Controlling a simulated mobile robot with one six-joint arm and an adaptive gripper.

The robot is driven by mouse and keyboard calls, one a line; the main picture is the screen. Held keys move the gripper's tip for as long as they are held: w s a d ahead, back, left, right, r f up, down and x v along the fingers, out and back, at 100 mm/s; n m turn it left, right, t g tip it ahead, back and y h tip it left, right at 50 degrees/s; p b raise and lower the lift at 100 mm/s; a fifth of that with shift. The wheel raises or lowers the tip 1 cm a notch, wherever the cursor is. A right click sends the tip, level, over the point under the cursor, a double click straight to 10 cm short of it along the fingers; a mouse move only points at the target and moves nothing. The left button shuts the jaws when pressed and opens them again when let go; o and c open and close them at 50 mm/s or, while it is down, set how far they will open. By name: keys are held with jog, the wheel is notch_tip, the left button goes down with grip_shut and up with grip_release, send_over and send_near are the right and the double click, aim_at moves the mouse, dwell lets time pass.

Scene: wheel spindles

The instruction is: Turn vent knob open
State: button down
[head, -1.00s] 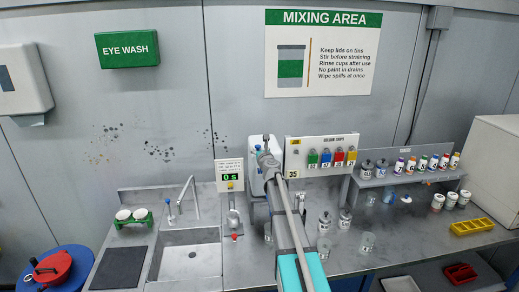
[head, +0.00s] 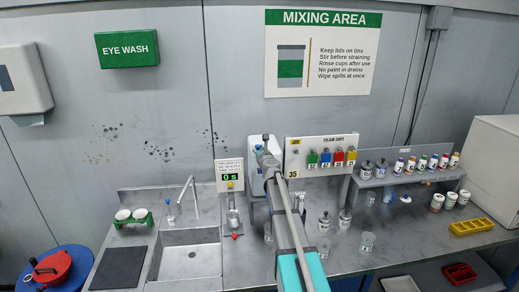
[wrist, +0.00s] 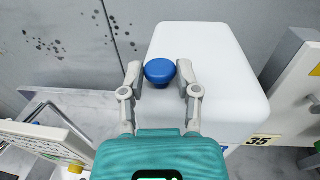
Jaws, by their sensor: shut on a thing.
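The vent knob (wrist: 160,71) is a round blue knob on top of a white container (wrist: 212,72), near its left edge in the wrist view. My gripper (wrist: 160,84) has one finger on each side of the knob and is shut on it. In the head view my gripper (head: 266,150) is over the white container (head: 256,176), and my arm hides the knob and part of the container. The knob's turn position cannot be told.
A timer reading 0 s (head: 230,176) and a sink (head: 190,262) are to the left. Loose glasses and bottles stand on the counter to the right.

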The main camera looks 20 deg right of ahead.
jog(key=shift+d+n+y, duration=0.1)
jog(key=shift+n+y, duration=0.2)
jog(key=shift+y, duration=0.2)
jog(key=shift+w+d+n+y, duration=0.1)
jog(key=shift+d+n+y, duration=0.1)
jog(key=shift+n+y, duration=0.95)
jog(key=shift+d+n+y, duration=0.15)
jog(key=shift+n+y, duration=0.5)
jog(key=shift+y, duration=1)
jog(key=shift+n+g+y, duration=0.5)
jog(key=shift+n+y, duration=0.3)
jog(key=shift+y, duration=0.5)
jog(key=shift+c, duration=2)
grip_release()
